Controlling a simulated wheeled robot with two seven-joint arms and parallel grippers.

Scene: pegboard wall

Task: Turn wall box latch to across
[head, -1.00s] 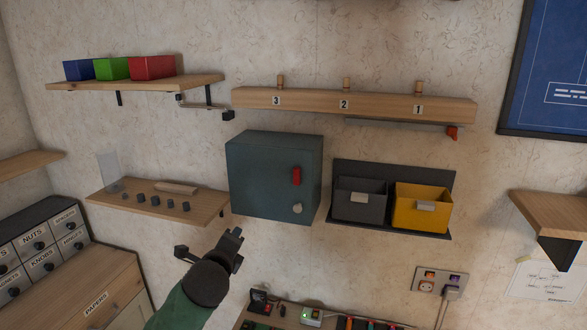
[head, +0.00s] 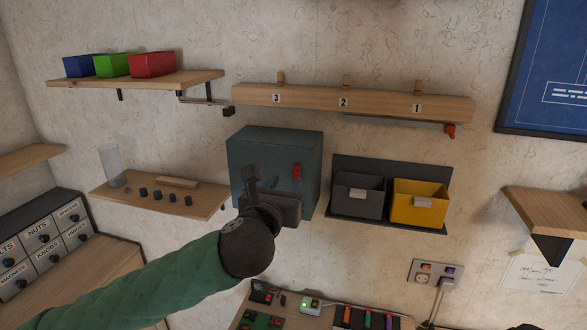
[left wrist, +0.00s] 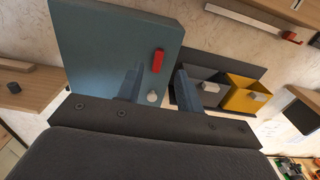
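The teal wall box (head: 272,145) hangs in the middle of the wall. Its red latch (head: 296,171) stands upright on the right part of the door. In the left wrist view the box (left wrist: 105,40) fills the upper left, and the red latch (left wrist: 158,61) leans slightly. A pale round knob (left wrist: 152,97) sits below the latch; my gripper hides it in the head view. My left gripper (head: 272,182) is in front of the box's lower half. In the left wrist view its fingers (left wrist: 159,78) are apart, with nothing between them, and the latch appears beyond them. My right gripper is not in view.
A grey bin (head: 357,196) and a yellow bin (head: 418,205) hang close to the box's right. A small shelf (head: 205,205) with dark pegs is at its left. A wooden rail (head: 375,103) runs above, and a cluttered bench (head: 322,315) lies below.

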